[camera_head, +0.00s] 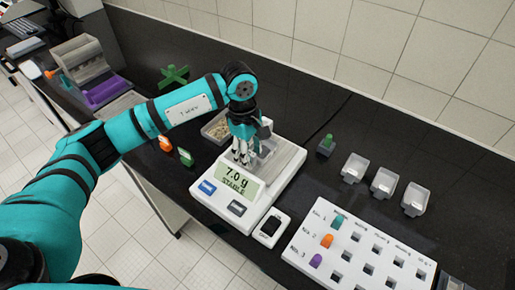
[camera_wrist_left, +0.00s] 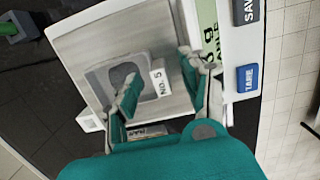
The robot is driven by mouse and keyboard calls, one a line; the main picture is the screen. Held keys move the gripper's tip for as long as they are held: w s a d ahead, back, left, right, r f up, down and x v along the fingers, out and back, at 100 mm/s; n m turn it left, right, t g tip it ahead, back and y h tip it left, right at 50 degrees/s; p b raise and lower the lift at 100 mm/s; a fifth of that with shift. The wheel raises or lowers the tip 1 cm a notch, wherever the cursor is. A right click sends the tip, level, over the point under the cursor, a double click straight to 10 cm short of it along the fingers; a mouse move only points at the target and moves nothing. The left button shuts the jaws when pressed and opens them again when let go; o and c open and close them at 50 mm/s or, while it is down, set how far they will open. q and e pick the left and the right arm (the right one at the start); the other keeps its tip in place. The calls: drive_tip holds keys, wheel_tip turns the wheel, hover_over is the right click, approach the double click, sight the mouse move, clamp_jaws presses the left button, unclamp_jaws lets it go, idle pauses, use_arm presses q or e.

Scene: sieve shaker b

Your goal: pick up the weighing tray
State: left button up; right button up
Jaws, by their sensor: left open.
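The weighing tray (camera_head: 266,149), a small grey dish, stands on the plate of the white balance (camera_head: 288,172), partly hidden by my left gripper. In the left wrist view the tray (camera_wrist_left: 99,75) shows a dark grey patch inside and a white "NO. 5" label on one side. My left gripper (camera_head: 243,158) points down over the balance by the tray, near the display, which reads 7.0 g. In the wrist view its fingers (camera_wrist_left: 158,78) are apart, with the label side of the tray between them in the picture. Contact cannot be told. My right gripper is not in view.
Three pale trays (camera_head: 384,182) stand in a row at the right. A white board with coloured pieces (camera_head: 348,250) lies in front of them. A container of granules (camera_head: 216,128) stands left of the balance. A small white device (camera_head: 271,228) is near the front edge.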

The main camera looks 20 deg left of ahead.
use_arm(q)
drive_tip(key=shift+f, duration=0.15)
drive_tip(key=c, duration=0.9)
